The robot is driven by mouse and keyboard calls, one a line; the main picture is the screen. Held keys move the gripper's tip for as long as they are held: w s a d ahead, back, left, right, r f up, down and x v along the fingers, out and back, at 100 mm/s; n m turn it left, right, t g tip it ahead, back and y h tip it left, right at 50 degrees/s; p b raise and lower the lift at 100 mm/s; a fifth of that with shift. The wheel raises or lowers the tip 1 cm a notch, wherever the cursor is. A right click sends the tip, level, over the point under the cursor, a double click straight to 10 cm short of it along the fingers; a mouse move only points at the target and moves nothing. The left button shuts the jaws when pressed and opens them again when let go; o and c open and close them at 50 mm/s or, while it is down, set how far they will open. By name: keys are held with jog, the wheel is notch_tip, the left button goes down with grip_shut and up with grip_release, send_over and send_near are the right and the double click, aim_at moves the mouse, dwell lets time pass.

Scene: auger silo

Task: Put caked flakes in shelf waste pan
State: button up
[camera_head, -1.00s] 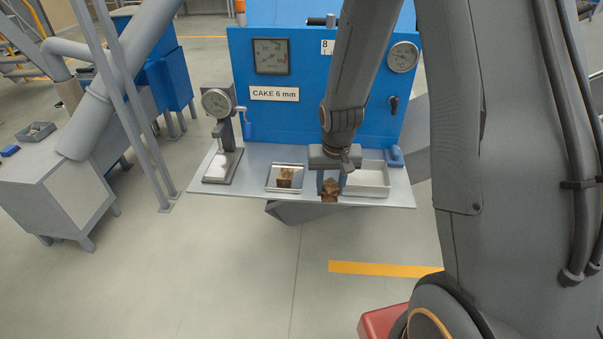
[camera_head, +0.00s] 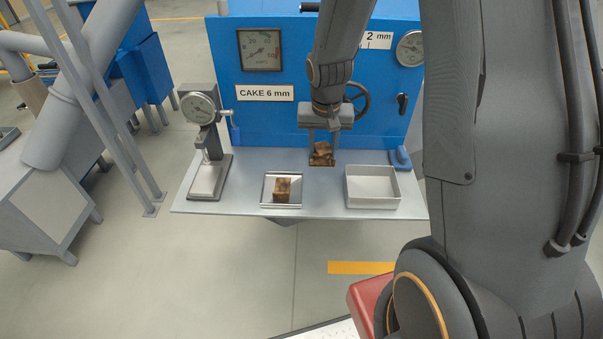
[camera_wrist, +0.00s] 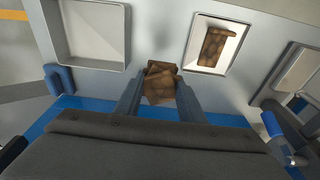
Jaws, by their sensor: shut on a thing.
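My gripper (camera_head: 322,148) is shut on a clump of brown caked flakes (camera_head: 321,154), held at the back of the shelf near the blue panel, between the small tray and the pan. The clump also shows between the fingers in the wrist view (camera_wrist: 159,84). The waste pan (camera_head: 371,189), a pale square open box, stands on the shelf to the right of my gripper and looks empty. In the wrist view the pan (camera_wrist: 93,66) is at the upper left, apart from the clump.
A shallow tray (camera_head: 268,198) with another brown block (camera_head: 282,188) sits left of the pan. A dial gauge stand (camera_head: 210,178) is at the shelf's left. A blue object (camera_head: 399,158) lies at the right back. The blue panel (camera_head: 285,122) rises behind the shelf (camera_head: 328,203).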

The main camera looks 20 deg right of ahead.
aim_at(320, 164)
jog(key=f, duration=0.5)
jog(key=shift+a+f+p, duration=0.15)
jog(key=shift+a+p, duration=0.05)
jog(key=shift+p, duration=0.2)
jog(key=shift+f, duration=2.1)
jog(key=shift+f, duration=0.25)
jog(key=o, duration=1.1)
jog(key=shift+r, duration=0.1)
jog(key=shift+r, duration=0.15)
